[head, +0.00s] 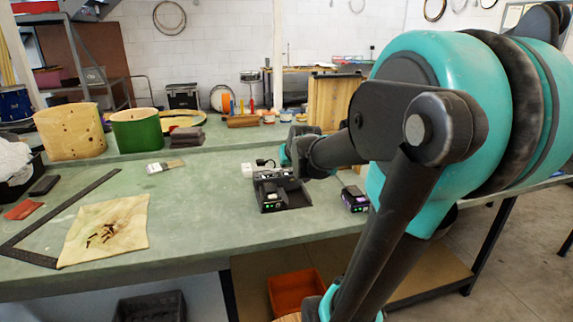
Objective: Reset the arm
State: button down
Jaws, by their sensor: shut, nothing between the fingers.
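My arm comes in from the right and reaches over the green bench (195,217). My gripper (285,172) is small and dark at the arm's far end, low by the black charger dock (292,195). It is shut with nothing held. The wrist partly hides it, and I cannot tell whether it touches the dock. A black battery pack with a green light (271,197) sits at the dock's left side. Another pack with a purple light (354,199) stands apart to the right, close to my arm.
A brush (165,166), a stained cloth (106,229) and a black metal square (70,203) lie farther left. Wooden (70,132) and green (137,129) drum shells stand behind. The bench between cloth and dock is clear.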

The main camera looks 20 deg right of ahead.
jog(key=shift+s+r, duration=0.25)
jog(key=shift+s, duration=0.1)
jog(key=s+f+g, duration=0.1)
jog(key=s+f, duration=0.2)
jog(key=s+a+f+g, duration=0.1)
jog(key=s+f, duration=0.3)
jog(key=s+a+f, duration=0.1)
jog(key=s+f, duration=0.2)
jog(key=shift+s+a+f+g, duration=0.15)
jog(key=shift+s+f+g, duration=0.1)
jog(key=shift+s+g, duration=0.15)
jog(key=s+f+g, duration=0.3)
jog(key=s+f, duration=0.6)
jog(key=s, duration=0.3)
jog(key=shift+s+a, duration=0.35)
jog(key=shift+s, duration=0.05)
